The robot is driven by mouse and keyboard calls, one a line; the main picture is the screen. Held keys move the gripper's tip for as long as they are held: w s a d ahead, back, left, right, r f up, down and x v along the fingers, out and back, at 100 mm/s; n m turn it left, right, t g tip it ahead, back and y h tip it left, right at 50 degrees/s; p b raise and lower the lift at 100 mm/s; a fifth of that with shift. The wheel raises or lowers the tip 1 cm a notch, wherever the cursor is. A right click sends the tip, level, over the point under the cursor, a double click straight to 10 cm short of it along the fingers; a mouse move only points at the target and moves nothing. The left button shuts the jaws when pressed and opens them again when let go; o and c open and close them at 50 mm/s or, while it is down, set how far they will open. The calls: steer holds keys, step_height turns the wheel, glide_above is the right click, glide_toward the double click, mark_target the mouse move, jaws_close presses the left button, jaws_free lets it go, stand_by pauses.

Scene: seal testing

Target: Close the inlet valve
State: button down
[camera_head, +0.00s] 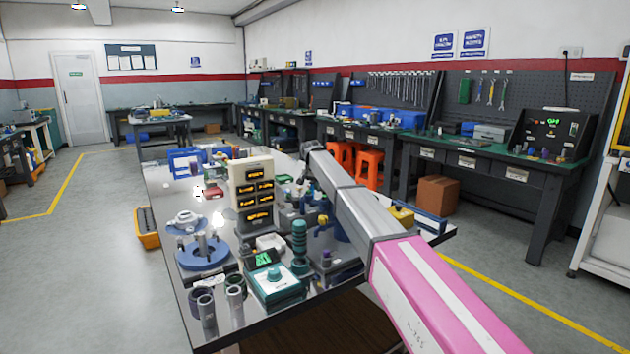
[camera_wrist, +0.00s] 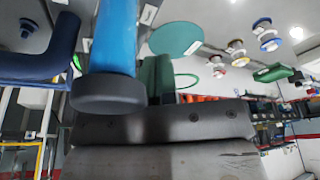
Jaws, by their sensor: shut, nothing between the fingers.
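My gripper (camera_wrist: 160,88) shows in the wrist view as a dark body with narrow greenish-dark fingers, shut and empty. A bright blue cylinder with a dark round end (camera_wrist: 110,92) is close on its left, and a dark blue bent pipe (camera_wrist: 40,62) is further left. I cannot tell whether the fingers touch the blue cylinder. In the head view my grey and pink arm reaches over the table and partly hides the blue pipe fitting with a yellow part (camera_head: 323,221). I cannot tell for certain which part is the inlet valve, or its handle position.
The metal table (camera_head: 165,215) is crowded. A beige panel with several displays (camera_head: 251,195), a teal ribbed column (camera_head: 299,245), a green box (camera_head: 275,287), a blue round flange (camera_head: 203,257) and grey cylinders (camera_head: 207,313) stand near the arm. Open floor lies left.

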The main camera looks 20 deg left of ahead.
steer(key=shift+w+m, duration=0.35)
steer(key=shift+m, duration=0.25)
stand_by(0.4)
steer(key=m, duration=0.1)
steer(key=w+m+h, duration=0.1)
steer(key=m, duration=0.1)
steer(key=shift+w+d, duration=0.2)
steer(key=shift+d, duration=0.1)
steer(key=shift+w+d+f+m+g+h, duration=0.1)
steer(key=shift+w+d+m+g+h, duration=0.2)
steer(key=shift+d+m, duration=0.4)
steer(key=shift+w+d+r+m+g+h, duration=0.15)
steer(key=shift+w+d+m, duration=0.3)
steer(key=shift+m, duration=0.5)
steer(key=shift+w+d+f+m+g+h, duration=0.15)
steer(key=shift+w+d+m+g+h, duration=0.15)
steer(key=shift+d+m, duration=0.4)
steer(key=shift+w+d, duration=0.1)
steer(key=shift+d, duration=0.45)
steer(key=shift+w+d+f, duration=0.1)
steer(key=shift+d, duration=0.4)
stand_by(0.4)
